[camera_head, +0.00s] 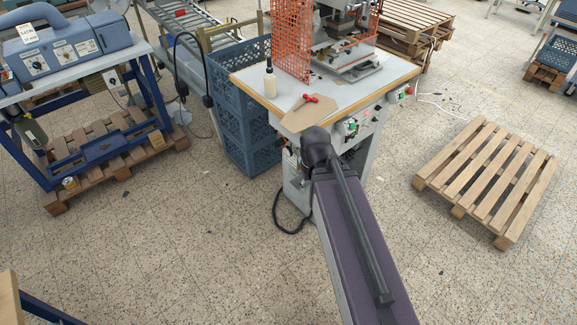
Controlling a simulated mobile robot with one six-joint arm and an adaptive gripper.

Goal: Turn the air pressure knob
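The foil stamping machine (345,40) stands on a white, wood-edged bench at top centre. Its front panel (370,119) shows below the bench top, with a green control (351,125) and other small controls. I cannot tell which of these, if any, is the air pressure knob. Small dark fittings (287,148) show under the bench's left corner, too small to make out. My dark purple arm reaches up from the bottom and covers part of the front of the bench. My gripper cannot be made out; it is hidden or out of frame.
An orange mesh guard (291,40), a bottle (269,80) and a red-handled tool (305,101) are on the bench. Blue crates (246,125) stand left of it. A pallet (490,180) lies right. A blue-grey device (70,45) with dials stands far left. Floor in front is clear.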

